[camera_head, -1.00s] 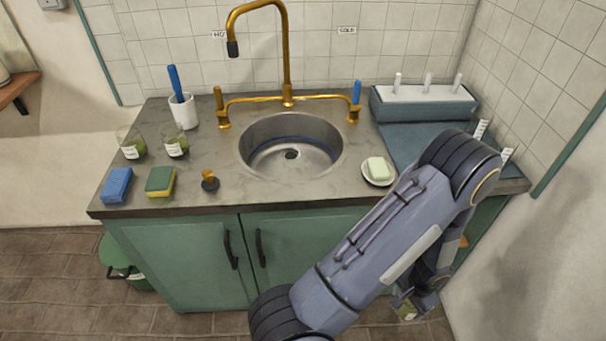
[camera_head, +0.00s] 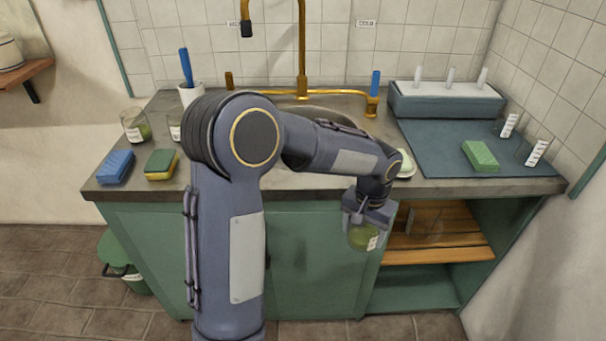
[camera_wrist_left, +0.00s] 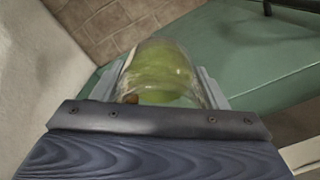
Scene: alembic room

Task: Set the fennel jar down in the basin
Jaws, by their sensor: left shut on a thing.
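My left gripper (camera_head: 366,216) is shut on a glass jar (camera_head: 362,238) with green contents and a pale label too small to read. It holds the jar below counter height, before the cabinet's open shelf side. In the left wrist view the jar (camera_wrist_left: 163,75) lies between the two fingers. The steel basin (camera_head: 322,112) is set in the counter under the brass tap. My left arm hides most of it; a strip of its far rim shows. My right gripper is not in view.
Similar jars (camera_head: 136,126), a blue sponge (camera_head: 116,167) and a yellow-green sponge (camera_head: 161,165) stand on the counter's left. A soap dish (camera_head: 407,164) is right of the basin. A green block (camera_head: 480,156) lies on the mat (camera_head: 440,148). The counter's front edge (camera_head: 480,187) is above the jar.

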